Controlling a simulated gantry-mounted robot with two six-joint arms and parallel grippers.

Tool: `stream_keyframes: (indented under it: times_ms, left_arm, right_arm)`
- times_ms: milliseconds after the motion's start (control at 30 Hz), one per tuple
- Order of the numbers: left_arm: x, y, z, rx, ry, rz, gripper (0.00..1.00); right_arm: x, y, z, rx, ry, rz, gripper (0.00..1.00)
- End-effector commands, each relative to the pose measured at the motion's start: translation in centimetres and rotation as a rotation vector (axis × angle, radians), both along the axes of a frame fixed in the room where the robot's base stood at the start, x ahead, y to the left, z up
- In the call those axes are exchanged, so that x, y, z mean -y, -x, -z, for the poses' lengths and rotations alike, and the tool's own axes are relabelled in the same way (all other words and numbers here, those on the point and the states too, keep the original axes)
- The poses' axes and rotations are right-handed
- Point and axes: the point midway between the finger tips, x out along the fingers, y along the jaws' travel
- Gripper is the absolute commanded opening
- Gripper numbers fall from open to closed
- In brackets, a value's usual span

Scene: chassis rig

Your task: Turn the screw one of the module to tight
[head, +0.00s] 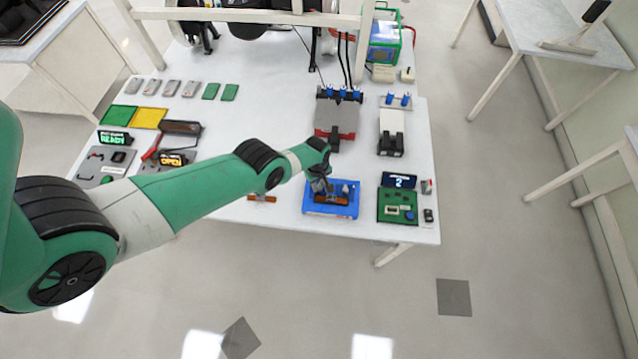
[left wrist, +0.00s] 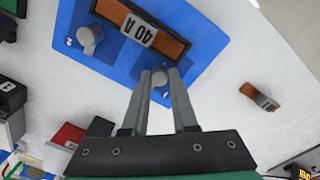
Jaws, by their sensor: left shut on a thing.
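The module is a blue base (head: 314,209) with a brown-orange block, near the front edge of the table. In the left wrist view the blue base (left wrist: 115,70) carries the block (left wrist: 115,12) with a "40 A" label. A grey screw knob (left wrist: 88,36) beside a "2" mark stands free. The other grey screw knob (left wrist: 160,76) is between the fingertips of my left gripper (left wrist: 161,80), which is shut on it. Its number cannot be read. In the head view my left gripper (head: 320,184) reaches down onto the module. My right gripper is not in view.
A green board (head: 390,215) with a small screen stands right of the module. A grey and red device (head: 335,125) is behind it. A small brown block (head: 262,198) lies to its left. Panels with "READY" (head: 114,138) and "OPEN" (head: 172,160) displays are at the left.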

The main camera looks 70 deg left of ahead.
Motion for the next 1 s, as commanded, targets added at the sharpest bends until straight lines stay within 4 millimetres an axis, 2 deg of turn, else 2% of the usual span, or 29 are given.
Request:
stream_keyframes:
  times_ms: [367, 1000]
  left_arm:
    - [-0.04, -0.01, 0.08, 0.001, 0.0, 0.186, 0.0]
    - [-0.09, -0.03, 0.15, 0.0, -0.001, 0.782, 0.0]
  right_arm:
    - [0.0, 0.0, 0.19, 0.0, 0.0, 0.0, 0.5]
    - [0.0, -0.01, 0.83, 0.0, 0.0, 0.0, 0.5]
